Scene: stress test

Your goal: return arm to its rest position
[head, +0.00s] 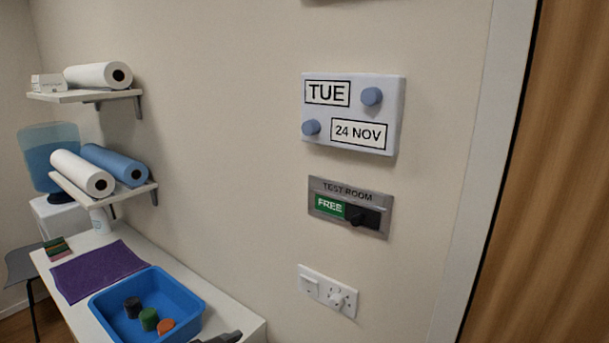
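Neither of my arms can be made out with certainty, and I see no gripper fingers in the head view. A dark grey shape (220,338) shows at the bottom edge, by the near end of the bench; it is cut off and I cannot tell what it is. A white calendar board (388,110) with two blue knobs hangs on the wall and reads TUE, 24 NOV. Below it a grey TEST ROOM sign (376,196) shows green FREE beside a dark slider.
A white bench (85,315) holds a blue tray (190,290) with black, green and orange round pieces, and a purple mat (98,270). Two shelves above carry rolls. A socket plate (325,290) is on the wall. A wooden door (550,190) stands at right.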

